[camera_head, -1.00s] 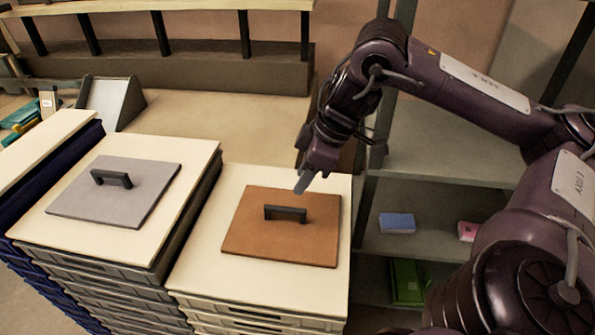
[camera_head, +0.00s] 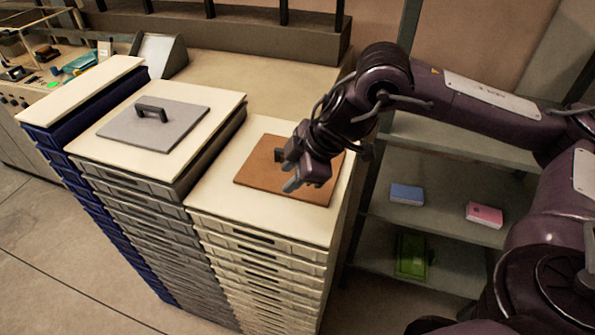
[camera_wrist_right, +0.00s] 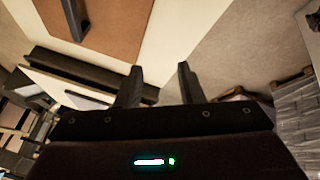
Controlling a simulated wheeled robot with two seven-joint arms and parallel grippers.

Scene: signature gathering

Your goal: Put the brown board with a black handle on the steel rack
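The brown board (camera_head: 258,172) lies flat on the cream top of the right-hand stack of trays. Its black handle (camera_head: 281,155) is partly hidden by my right gripper (camera_head: 292,184), which is over the board in the head view. In the right wrist view the board (camera_wrist_right: 118,25) and its handle (camera_wrist_right: 74,18) show at the upper left. The two fingers of my right gripper (camera_wrist_right: 157,70) stand apart there with nothing between them; the handle is outside them. A grey rack (camera_head: 445,215) with shelves stands to the right of the stacks. My left gripper is not in view.
A grey board (camera_head: 170,130) with a black handle lies on the middle stack. A blue-tray stack (camera_head: 85,110) stands farther left. The rack holds a blue box (camera_head: 407,194), a pink box (camera_head: 484,214) and a green item (camera_head: 411,256); bare shelf shows around them.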

